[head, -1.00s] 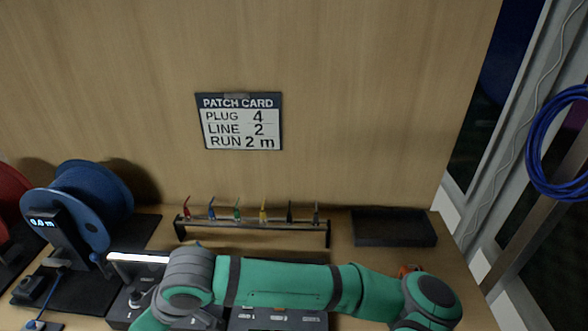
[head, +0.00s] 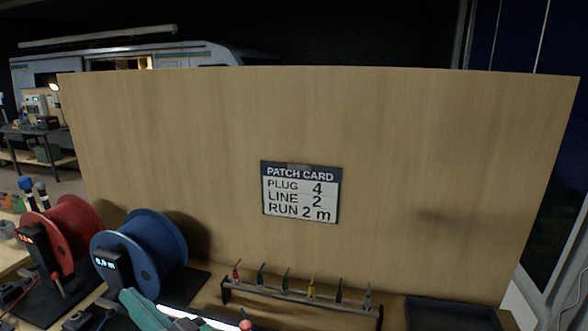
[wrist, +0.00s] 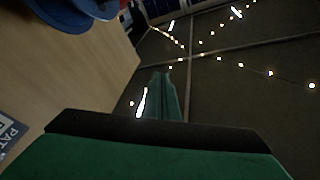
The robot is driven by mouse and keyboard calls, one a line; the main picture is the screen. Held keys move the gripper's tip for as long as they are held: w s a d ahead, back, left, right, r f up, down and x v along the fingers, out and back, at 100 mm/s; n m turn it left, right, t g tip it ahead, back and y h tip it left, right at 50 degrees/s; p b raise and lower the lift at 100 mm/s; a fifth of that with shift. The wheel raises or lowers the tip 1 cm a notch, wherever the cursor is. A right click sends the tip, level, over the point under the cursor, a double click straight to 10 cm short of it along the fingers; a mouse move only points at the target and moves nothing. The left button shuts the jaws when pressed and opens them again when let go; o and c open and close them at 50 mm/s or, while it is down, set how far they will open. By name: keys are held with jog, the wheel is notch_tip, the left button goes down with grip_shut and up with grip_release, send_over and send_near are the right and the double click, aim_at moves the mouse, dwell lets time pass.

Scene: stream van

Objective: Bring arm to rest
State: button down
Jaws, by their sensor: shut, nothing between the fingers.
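A green and grey part of my arm (head: 145,312) shows at the bottom edge of the head view, in front of the blue cable reel (head: 140,255). Most of my arm is below the picture. In the wrist view a large green link of mine with a dark band (wrist: 160,130) fills the bottom.
A wooden panel (head: 400,130) bears a patch card (head: 300,193). A rack (head: 300,296) of several coloured plugs stands below it, beside a dark tray (head: 450,315). A red reel (head: 72,232) stands at left. The wrist view shows string lights above.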

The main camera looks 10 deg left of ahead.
jog(key=w+d+f+m+t+h, duration=0.1)
jog(key=d+f+m+t+h, duration=1.2)
jog(key=d+f, duration=0.75)
jog(key=s+d+f+n+g+h, duration=0.1)
jog(key=s+d+f, duration=0.3)
jog(key=s, duration=0.4)
jog(key=s+d+f+n+g+h, duration=0.2)
jog(key=s+d+f+h, duration=0.1)
jog(key=s+d, duration=0.4)
jog(key=s+d+f+n+g+h, duration=0.1)
jog(key=s+d+f+h, duration=0.1)
jog(key=s+d+f, duration=0.4)
jog(key=s, duration=0.3)
jog(key=shift+s+n+g, duration=0.2)
jog(key=shift+n+g, duration=0.1)
jog(key=shift+n, duration=0.1)
jog(key=shift+f, duration=0.1)
